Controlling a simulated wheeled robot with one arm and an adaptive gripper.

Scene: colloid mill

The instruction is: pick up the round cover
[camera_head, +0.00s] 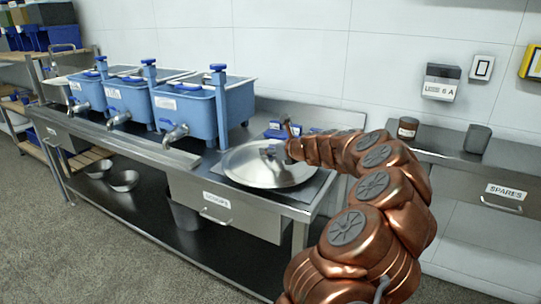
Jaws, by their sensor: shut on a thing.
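The round cover (250,173) is a wide, shiny metal disc at the right end of the steel counter. It looks about level, over a dark grey mat or plate. I cannot tell whether it touches the surface below. My copper-coloured arm comes in from the lower right. My gripper (272,152) is at the middle of the cover, shut on its grey knob. The fingertips are small and partly hidden by my wrist.
Blue tanks (197,108) with taps stand left of the cover on the counter (150,150). Small blue items (277,130) lie behind it. A right counter marked SPARES (455,150) holds a brown jar (407,127) and a grey container (477,138). Open floor lies in front.

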